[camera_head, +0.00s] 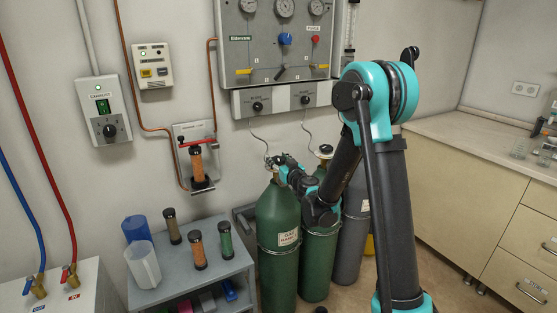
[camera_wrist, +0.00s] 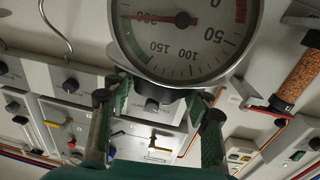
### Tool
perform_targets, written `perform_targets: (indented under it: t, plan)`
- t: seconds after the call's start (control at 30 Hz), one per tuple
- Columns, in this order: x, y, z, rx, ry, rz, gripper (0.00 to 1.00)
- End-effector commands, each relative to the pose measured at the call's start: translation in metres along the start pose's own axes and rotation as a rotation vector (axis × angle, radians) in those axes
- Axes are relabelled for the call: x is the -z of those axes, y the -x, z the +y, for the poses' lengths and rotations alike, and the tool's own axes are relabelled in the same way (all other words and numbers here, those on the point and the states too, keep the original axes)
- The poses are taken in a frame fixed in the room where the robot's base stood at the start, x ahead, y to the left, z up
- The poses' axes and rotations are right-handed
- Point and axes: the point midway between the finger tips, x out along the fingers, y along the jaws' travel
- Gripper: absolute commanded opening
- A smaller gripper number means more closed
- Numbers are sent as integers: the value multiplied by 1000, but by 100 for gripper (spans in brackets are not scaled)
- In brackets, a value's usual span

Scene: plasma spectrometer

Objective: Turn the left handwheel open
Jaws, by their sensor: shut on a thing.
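The left green gas cylinder (camera_head: 277,220) stands below the wall panel. My gripper (camera_head: 276,162) is at its valve, reaching in from the right. The left handwheel is mostly hidden in the head view. In the wrist view my gripper (camera_wrist: 160,93) has one finger on each side of a dark part below a round pressure gauge (camera_wrist: 180,38), and is shut on it. This part appears to be the left handwheel, but little of its rim shows. The gauge fills the top middle, its dial upside down.
Thin lines run from the regulator panel (camera_head: 283,98) down to the cylinders. A grey shelf (camera_head: 190,275) with several containers stands at left.

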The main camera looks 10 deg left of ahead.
Motion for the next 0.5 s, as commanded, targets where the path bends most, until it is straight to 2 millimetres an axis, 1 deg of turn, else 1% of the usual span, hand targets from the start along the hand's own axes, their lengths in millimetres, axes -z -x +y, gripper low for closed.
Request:
perform_targets:
  t: [0.03, 0.5]
  plan:
    - [0, 1, 5, 37, 0, 0, 20]
    - [0, 0, 4, 485, 1, -1, 20]
